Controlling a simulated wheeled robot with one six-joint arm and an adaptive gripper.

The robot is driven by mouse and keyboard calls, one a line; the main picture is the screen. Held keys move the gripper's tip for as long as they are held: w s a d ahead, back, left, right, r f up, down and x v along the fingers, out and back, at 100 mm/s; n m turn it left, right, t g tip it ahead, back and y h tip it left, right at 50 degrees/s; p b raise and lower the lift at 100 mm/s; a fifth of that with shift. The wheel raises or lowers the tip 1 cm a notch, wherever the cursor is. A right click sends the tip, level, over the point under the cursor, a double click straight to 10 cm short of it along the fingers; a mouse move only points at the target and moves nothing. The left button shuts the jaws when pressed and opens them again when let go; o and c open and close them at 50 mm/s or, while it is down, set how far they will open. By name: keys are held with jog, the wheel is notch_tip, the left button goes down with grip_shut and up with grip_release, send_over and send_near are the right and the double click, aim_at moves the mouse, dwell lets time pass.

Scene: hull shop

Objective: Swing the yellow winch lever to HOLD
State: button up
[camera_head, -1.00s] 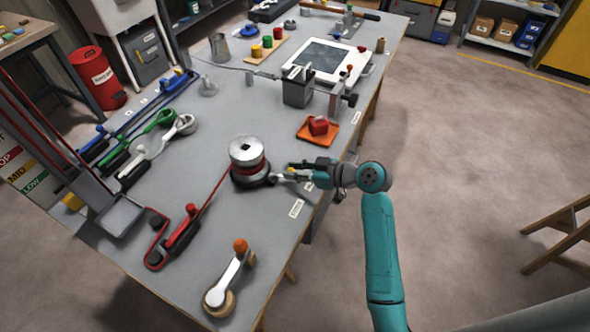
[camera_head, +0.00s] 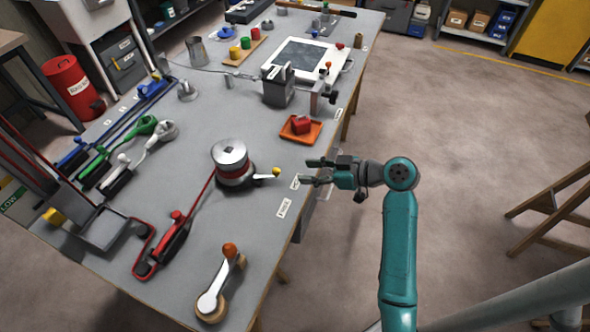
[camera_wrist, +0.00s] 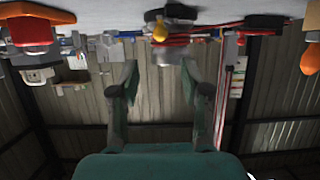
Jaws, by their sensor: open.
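The winch (camera_head: 231,157) stands on the bench with a silver-topped drum, a red band and a dark base. Its short lever sticks out to the right and ends in a yellow knob (camera_head: 276,171). The knob also shows in the wrist view (camera_wrist: 160,32), ahead of the jaws and roughly between them. My gripper (camera_head: 304,172) is open and empty, to the right of the knob at the bench's right edge, with a gap between. Small white labels (camera_head: 284,207) lie along the bench edge near the lever; I cannot read which one says HOLD.
An orange tray (camera_head: 288,137) with a red piece lies behind the lever. A crank with an orange knob (camera_head: 229,250) is at the front, and a red-handled lever (camera_head: 177,236) is to the left. A grey vise (camera_head: 277,90) stands farther back.

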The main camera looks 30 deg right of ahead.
jog(key=shift+v, duration=1.1)
